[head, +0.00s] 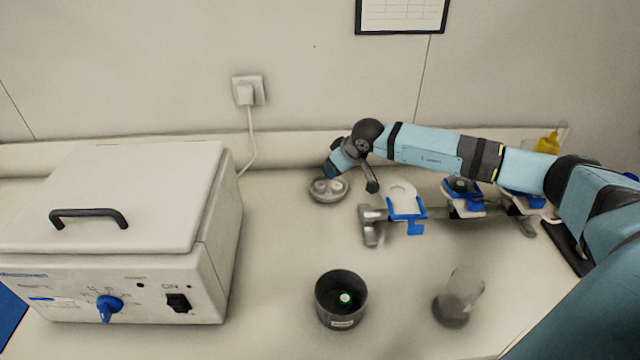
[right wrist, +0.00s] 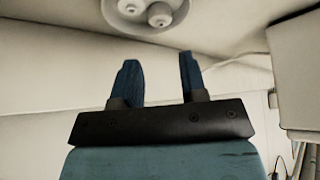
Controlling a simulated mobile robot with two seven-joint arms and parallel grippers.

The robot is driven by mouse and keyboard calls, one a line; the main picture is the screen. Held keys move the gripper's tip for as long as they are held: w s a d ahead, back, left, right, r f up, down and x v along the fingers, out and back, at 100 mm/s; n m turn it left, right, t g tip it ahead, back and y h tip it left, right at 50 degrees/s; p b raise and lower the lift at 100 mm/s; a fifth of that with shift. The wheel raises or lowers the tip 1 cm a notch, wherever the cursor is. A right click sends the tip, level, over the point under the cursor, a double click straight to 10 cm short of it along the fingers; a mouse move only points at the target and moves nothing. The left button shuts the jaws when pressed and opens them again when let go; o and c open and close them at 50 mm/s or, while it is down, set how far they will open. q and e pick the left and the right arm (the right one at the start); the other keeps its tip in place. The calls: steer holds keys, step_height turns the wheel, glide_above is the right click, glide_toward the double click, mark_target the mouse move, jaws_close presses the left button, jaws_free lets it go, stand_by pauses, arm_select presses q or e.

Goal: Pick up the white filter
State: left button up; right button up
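Two small white round pieces (head: 328,187) sit in a shallow grey dish (head: 326,198) near the back of the counter; I cannot tell for certain whether either is the white filter. In the right wrist view, the dish (right wrist: 146,29) and its white pieces (right wrist: 160,14) are at the top edge, partly cut off. My right gripper (head: 332,168) is just behind and above the dish in the head view. Its two blue fingers (right wrist: 159,72) are apart with nothing between them. My left gripper is not in view.
A white heater box (head: 120,210) with a black handle fills the left. A metal rack (head: 372,228) with blue holders (head: 407,209) and a white open ring (head: 401,193) stands right of the dish. A dark cup (head: 341,308) and a clear beaker (head: 460,297) stand in front.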

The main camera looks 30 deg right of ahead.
mark_target(320, 183)
steer(key=x, duration=0.4)
steer(key=p+x, duration=0.2)
steer(key=x, duration=0.3)
steer(key=shift+w+a+f, duration=0.15)
steer(key=shift+w+f, duration=0.05)
steer(key=shift+f, duration=0.05)
steer(key=c, duration=0.6)
